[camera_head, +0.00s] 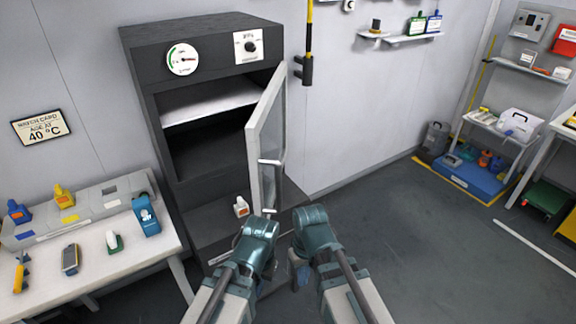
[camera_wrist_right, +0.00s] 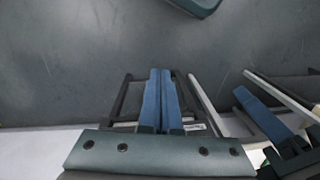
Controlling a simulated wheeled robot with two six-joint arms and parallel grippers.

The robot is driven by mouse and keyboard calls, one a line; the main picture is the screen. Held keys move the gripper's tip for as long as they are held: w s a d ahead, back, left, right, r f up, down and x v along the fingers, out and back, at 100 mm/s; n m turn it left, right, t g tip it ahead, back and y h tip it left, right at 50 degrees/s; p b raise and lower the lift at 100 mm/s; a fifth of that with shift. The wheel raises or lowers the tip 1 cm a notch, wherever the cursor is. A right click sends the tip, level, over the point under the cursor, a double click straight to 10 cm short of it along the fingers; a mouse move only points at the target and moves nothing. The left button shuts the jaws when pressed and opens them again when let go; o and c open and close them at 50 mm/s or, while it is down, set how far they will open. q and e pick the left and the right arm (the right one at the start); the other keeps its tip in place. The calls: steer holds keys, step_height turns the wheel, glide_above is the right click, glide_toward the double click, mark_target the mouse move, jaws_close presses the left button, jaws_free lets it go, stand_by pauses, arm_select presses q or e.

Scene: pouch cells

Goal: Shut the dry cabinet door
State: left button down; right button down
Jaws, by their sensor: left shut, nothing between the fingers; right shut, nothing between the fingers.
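The dark grey dry cabinet (camera_head: 146,75) stands against the back wall in the head view. Its glazed, light-framed door (camera_head: 266,130) is hinged on the right and stands wide open, swung out toward me. A bar handle (camera_head: 270,162) sits on the door's near edge. My right gripper (camera_head: 300,272) is lower and to the right, apart from the door. In the right wrist view its blue fingers (camera_wrist_right: 161,98) are together and empty.
A small white bottle with an orange label (camera_head: 241,206) stands at the cabinet's base, left of the door. A white table (camera_head: 130,252) with bottles and tools is at the left. A shelf (camera_head: 400,39) is on the wall; open floor (camera_head: 420,235) lies to the right.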

steer(key=w+d+r+n+t+y+p, duration=0.1)
steer(key=w+d+r+y+p, duration=0.1)
steer(key=w+r+p, duration=0.45)
steer(key=w+d+r+t+y+p, duration=0.1)
steer(key=w+d+r+y+p, duration=0.2)
steer(key=r+p, duration=0.65)
steer(key=w+d+r+n+y+p, duration=0.15)
steer(key=w+r+p, duration=0.25)
steer(key=r, duration=0.7)
steer(key=a+f+b, duration=0.8)
steer(key=a, duration=0.1)
steer(key=shift+w+m, duration=0.15)
steer(key=shift+m, duration=0.3)
